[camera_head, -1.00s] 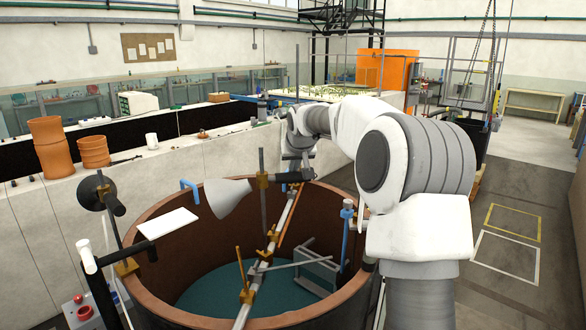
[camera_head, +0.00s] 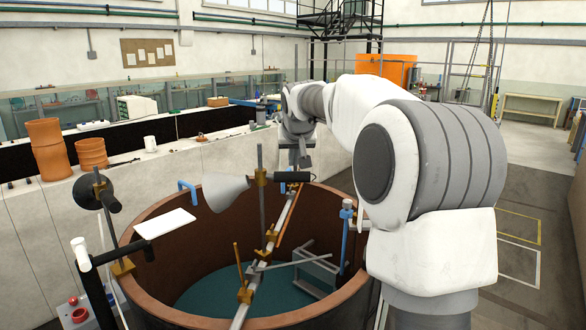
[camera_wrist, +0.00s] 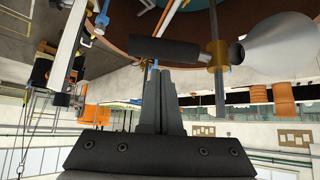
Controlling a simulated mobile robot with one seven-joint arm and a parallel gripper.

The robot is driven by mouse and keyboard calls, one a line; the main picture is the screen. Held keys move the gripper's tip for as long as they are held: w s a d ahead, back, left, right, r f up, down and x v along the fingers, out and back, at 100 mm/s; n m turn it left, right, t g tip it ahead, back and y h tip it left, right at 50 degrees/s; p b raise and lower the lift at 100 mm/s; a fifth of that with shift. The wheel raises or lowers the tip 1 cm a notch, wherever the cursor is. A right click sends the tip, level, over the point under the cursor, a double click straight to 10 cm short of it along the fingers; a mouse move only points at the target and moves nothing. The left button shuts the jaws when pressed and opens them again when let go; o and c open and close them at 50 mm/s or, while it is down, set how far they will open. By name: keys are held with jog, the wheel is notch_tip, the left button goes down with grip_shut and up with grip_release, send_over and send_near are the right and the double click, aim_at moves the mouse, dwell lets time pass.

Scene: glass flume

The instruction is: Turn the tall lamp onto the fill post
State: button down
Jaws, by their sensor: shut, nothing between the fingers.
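The tall lamp has a pale cone shade (camera_head: 228,193) facing left and a dark handle (camera_head: 293,177) on the right. A brass clamp (camera_head: 261,177) holds it on an upright rod above the round tank. A blue post with a white top (camera_head: 346,215) stands at the tank's right rim; I cannot tell for sure that it is the fill post. My gripper (camera_head: 301,166) is shut and empty, just behind the handle. In the wrist view its fingertips (camera_wrist: 159,72) are close to the handle (camera_wrist: 165,50); contact is unclear. The shade (camera_wrist: 275,40) is at upper right there.
The brown tank (camera_head: 160,300) has a bar across it with brass clamps. A black lamp (camera_head: 88,193) and a white plate (camera_head: 165,223) are at its left rim. A long bench with orange pots (camera_head: 48,150) runs behind. Floor at right is open.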

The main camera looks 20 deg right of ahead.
jog(key=b+v, duration=0.1)
jog(key=v, duration=1.2)
jog(key=m+b, duration=0.2)
jog(key=m, duration=1.7)
send_near(295, 181)
notch_tip(295, 181, down, 4)
jog(key=w, duration=0.2)
jog(key=shift+w+d+r+g+h+p, duration=0.1)
jog(key=shift+w+g+h+p, duration=0.2)
jog(key=shift+w+p, duration=0.1)
jog(key=shift+w+d, duration=0.2)
jog(key=shift+w, duration=0.45)
